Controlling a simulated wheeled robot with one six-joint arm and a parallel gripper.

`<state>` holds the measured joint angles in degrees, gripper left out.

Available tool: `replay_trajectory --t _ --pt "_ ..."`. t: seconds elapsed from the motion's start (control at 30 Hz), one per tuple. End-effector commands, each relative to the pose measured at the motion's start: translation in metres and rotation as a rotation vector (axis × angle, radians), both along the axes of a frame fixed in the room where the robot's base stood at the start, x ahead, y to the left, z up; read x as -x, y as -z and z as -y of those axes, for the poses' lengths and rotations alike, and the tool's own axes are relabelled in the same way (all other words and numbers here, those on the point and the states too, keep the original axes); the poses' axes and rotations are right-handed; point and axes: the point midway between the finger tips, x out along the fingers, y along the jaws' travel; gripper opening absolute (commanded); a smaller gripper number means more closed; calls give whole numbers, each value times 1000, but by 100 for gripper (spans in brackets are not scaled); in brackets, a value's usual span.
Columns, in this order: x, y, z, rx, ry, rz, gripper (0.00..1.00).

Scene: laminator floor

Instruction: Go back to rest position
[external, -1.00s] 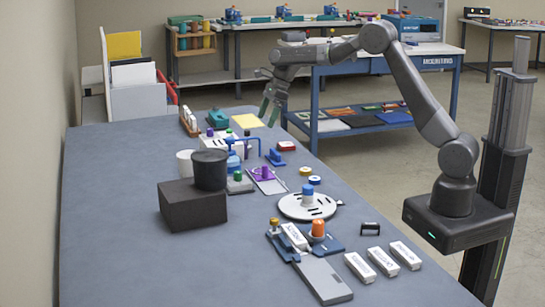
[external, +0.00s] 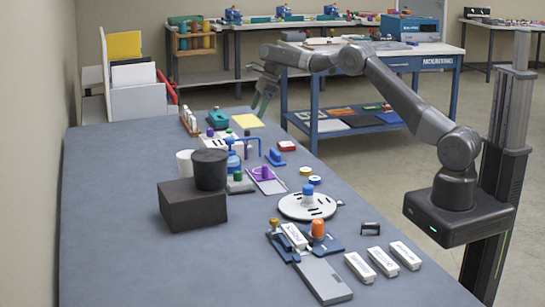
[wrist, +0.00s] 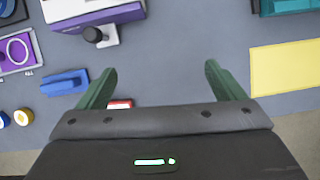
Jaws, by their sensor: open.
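My gripper (external: 263,96) hangs above the far right part of the grey table (external: 120,255) in the external view, with its green fingers pointing down. In the wrist view my gripper (wrist: 160,80) has its two green fingers spread wide apart, with only bare tabletop between the tips. It is open and holds nothing. A yellow sheet (wrist: 285,68) lies to the right of the fingers, and a blue block (wrist: 65,82) lies to their left.
A dark box with a black cylinder (external: 210,170) stands on the left of the table. A white round plate (external: 308,207), an orange knob (external: 318,228) and several white labelled bars (external: 382,262) lie nearer. A blue-framed bench (external: 375,65) stands behind my arm.

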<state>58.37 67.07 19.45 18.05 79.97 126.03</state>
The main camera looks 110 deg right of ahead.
Motion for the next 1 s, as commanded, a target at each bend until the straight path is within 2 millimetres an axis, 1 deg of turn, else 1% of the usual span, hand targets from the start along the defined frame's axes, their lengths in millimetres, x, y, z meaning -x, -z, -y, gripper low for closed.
replay_trajectory --t 0.03,0.3,0.4,0.53,0.6,0.7,1.0 --pt "0 13 -1 -4 -1 -2 89" --pt "0 67 -1 -4 -1 -2 89" --pt "0 83 -1 -3 0 -1 89" --pt "0 101 -1 -3 -1 -2 89" --pt "2 93 -1 1 -1 1 89" --pt "5 88 -1 1 -1 1 89" --pt "6 85 -1 0 -1 0 89"
